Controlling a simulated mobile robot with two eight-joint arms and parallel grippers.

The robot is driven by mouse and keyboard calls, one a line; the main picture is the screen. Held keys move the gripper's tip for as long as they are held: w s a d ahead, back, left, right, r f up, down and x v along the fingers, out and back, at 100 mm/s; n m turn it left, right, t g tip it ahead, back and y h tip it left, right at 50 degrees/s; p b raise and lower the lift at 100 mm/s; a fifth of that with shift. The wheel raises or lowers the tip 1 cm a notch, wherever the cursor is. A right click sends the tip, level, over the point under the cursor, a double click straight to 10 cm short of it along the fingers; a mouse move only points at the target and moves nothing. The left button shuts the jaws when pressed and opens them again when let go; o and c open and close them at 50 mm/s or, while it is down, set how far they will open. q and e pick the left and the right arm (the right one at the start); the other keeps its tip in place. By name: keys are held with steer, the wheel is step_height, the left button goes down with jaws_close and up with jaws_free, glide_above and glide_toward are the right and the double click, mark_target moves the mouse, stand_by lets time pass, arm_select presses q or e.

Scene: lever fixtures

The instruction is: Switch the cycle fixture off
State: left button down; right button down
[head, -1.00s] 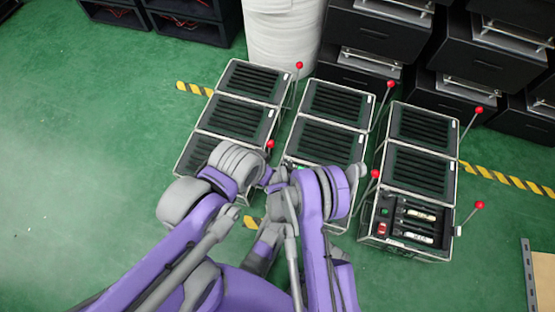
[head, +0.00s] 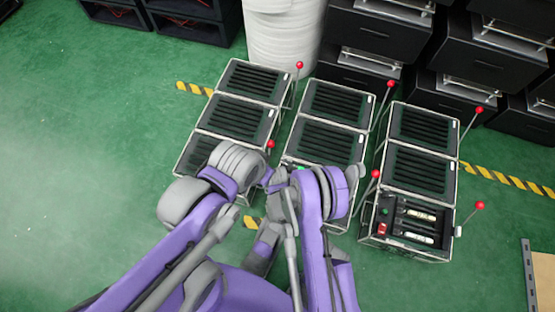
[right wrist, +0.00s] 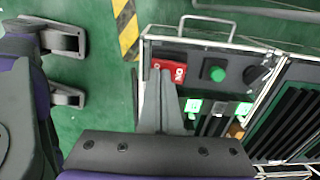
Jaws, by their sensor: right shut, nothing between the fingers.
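Three low wire-framed fixtures with black ribbed tops stand in rows, the left (head: 236,112), middle (head: 330,135) and right (head: 422,170). In the right wrist view a fixture panel carries a red rocker switch (right wrist: 179,72), a green button (right wrist: 217,74), a black knob (right wrist: 254,73) and lit green indicators (right wrist: 193,106). My right gripper (right wrist: 166,80) is shut and empty, its tips over or against the red switch; contact is unclear. My left gripper (right wrist: 72,68) is open and empty, left of that fixture. My arms hide the middle fixture's near end in the head view. No label reading "cycle" is legible.
Red-knobbed levers (head: 299,66) stand beside the fixtures. Black machines (head: 372,38) and a white cylinder (head: 283,35) are behind. Yellow-black tape (head: 500,178) marks the floor. The green floor (head: 90,150) at left is clear.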

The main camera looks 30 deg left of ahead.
step_height(320, 180, up, 7)
steer(key=p, duration=0.3)
steer(key=shift+f+p, duration=0.2)
steer(key=shift+p, duration=0.15)
stand_by(0.4)
